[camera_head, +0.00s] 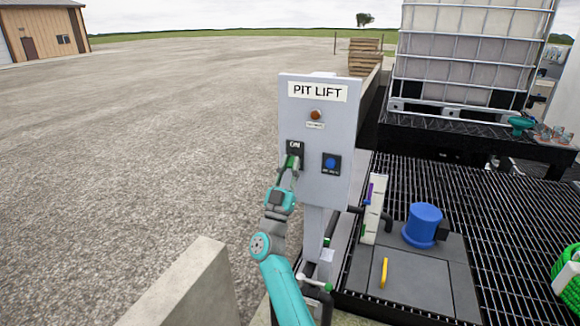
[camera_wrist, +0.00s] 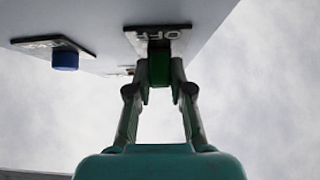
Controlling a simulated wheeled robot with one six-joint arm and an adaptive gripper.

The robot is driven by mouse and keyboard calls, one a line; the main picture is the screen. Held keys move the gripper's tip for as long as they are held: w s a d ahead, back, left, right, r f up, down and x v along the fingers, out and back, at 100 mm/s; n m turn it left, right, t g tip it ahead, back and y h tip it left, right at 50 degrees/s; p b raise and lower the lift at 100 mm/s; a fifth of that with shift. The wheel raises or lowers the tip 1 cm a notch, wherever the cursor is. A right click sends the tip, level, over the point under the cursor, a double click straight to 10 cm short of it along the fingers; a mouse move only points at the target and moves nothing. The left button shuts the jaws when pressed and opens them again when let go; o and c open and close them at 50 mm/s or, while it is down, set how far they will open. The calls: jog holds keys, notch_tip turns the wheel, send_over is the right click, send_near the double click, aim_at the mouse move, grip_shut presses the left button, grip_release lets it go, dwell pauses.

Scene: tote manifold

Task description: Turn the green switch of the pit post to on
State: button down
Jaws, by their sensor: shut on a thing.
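The pit post is a grey panel (camera_head: 318,185) labelled PIT LIFT on a pole. The green switch (camera_wrist: 160,70) sits on a black plate (camera_head: 295,148) at the panel's left side. The head view shows the word ON at the plate's top; the wrist view shows OFF at its other end. My gripper (camera_head: 290,165) is at this plate. In the wrist view my gripper (camera_wrist: 160,80) has its two fingers closed on either side of the green switch. The fingers hide part of the switch, and I cannot tell its exact setting.
A blue button (camera_head: 331,163) sits right of the switch, and an amber lamp (camera_head: 315,115) above. A concrete wall (camera_head: 190,288) stands at lower left. A blue motor (camera_head: 422,225) and a clear gauge (camera_head: 374,208) stand on the pit cover at right. Open gravel lies left.

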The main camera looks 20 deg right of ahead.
aim_at(294, 152)
jog(key=shift+r, duration=0.1)
jog(key=shift+s+a+r+g+y, duration=0.1)
jog(key=shift+r+g+y, duration=0.15)
jog(key=shift+g+y, duration=0.5)
jog(key=g+y, duration=0.1)
jog(key=r+g+y, duration=0.1)
jog(key=g, duration=0.1)
jog(key=shift+r, duration=0.1)
jog(key=shift+w+r+g+y, duration=0.1)
jog(key=shift+r+g+y, duration=0.2)
jog(key=shift+g+y, duration=0.55)
jog(key=shift+w+r+g+y, duration=0.1)
jog(key=shift+r+g+y, duration=0.25)
jog(key=shift+g, duration=0.75)
jog(key=c, duration=1)
grip_release()
jog(key=shift+c, duration=0.2)
